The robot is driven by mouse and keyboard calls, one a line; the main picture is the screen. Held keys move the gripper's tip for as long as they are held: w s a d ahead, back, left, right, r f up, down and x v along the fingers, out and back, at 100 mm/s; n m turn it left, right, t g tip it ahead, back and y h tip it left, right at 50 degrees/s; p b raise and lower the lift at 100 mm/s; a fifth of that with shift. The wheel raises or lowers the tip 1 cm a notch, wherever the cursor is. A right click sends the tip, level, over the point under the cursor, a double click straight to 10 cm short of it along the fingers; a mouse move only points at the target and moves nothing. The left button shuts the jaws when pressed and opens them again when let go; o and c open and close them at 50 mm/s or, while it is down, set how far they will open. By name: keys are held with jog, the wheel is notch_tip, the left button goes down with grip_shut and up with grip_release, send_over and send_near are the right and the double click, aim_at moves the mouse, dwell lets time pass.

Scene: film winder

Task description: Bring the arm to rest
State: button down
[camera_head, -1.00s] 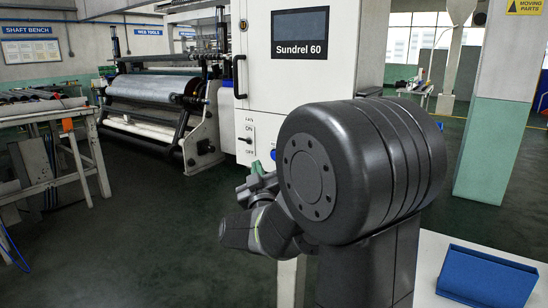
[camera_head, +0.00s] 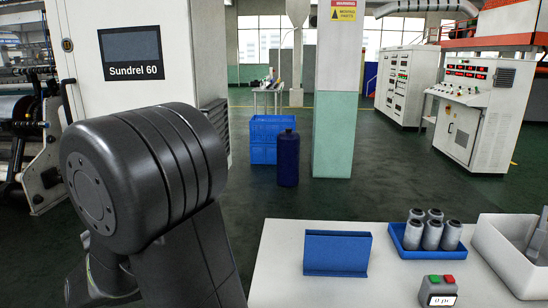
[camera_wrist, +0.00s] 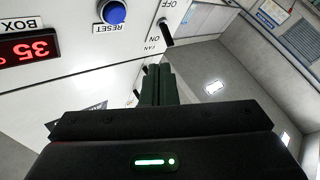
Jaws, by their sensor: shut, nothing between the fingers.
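My gripper (camera_wrist: 157,85) shows in the wrist view with its dark fingers together and nothing between them. Beyond it is the white machine panel, which appears upside down. A blue RESET button (camera_wrist: 112,12), a fan switch (camera_wrist: 167,31) and a red display reading 35 (camera_wrist: 30,50) are on that panel. How far the fingers are from the panel is hard to tell. In the head view my arm's large dark joint fills the lower left. My gripper is hidden there.
The white cabinet marked Sundrel 60 (camera_head: 130,55) stands behind my arm. A white table (camera_head: 290,285) at the front right carries a blue holder (camera_head: 337,254), a blue tray (camera_head: 396,243) of grey cylinders, a button box (camera_head: 437,290) and a white bin (camera_head: 490,245).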

jog(key=shift+s+a, duration=0.1)
jog(key=shift+s, duration=0.8)
jog(key=w+b, duration=0.1)
jog(key=w, duration=0.2)
jog(key=w+b, duration=0.1)
jog(key=w, duration=0.1)
jog(key=shift+w+d+f+b, duration=0.25)
jog(key=shift+b, duration=0.05)
jog(key=shift+b, duration=0.4)
jog(key=p, duration=0.4)
jog(key=shift+r+p, duration=0.4)
